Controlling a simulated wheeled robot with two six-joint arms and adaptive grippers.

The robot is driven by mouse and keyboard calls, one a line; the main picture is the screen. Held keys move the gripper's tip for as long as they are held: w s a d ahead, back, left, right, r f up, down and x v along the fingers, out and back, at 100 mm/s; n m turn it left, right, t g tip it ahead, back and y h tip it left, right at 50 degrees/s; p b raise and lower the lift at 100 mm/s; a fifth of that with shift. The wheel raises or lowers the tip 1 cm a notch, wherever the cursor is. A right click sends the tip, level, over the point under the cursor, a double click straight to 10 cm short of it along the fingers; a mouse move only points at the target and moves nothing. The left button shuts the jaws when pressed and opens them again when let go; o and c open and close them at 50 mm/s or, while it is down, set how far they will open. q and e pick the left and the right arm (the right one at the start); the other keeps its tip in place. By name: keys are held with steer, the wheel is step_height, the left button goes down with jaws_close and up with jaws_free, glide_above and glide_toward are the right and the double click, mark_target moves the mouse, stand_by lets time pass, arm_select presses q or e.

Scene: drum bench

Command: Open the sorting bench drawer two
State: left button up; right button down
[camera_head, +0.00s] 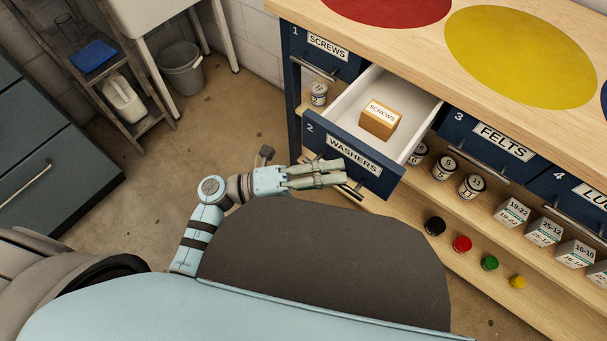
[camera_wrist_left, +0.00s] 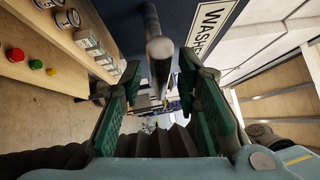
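Drawer two (camera_head: 382,184), navy with a "2 WASHERS" label, stands pulled well out of the bench in the head view. Its white interior shows, with a small cardboard box (camera_head: 378,122) labelled "SCREWS" inside. My left gripper (camera_head: 338,173) is at the drawer front, by its bar handle (camera_head: 350,191). In the left wrist view the green-padded fingers (camera_wrist_left: 160,105) are spread apart, with the handle bar (camera_wrist_left: 158,45) between them and clear space beside it. I cannot tell whether a finger touches the bar. My right gripper is not in view.
Closed drawers one (camera_head: 320,67), three (camera_head: 485,147) and four (camera_head: 570,190) flank it. Jars (camera_head: 445,166) and boxes (camera_head: 512,212) stand on the shelf below, with coloured knobs (camera_head: 461,244) in front. A grey bin (camera_head: 182,68) stands at the back. The floor left of the drawer is clear.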

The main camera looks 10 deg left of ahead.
arm_select(q)
steer(key=v, duration=1.2)
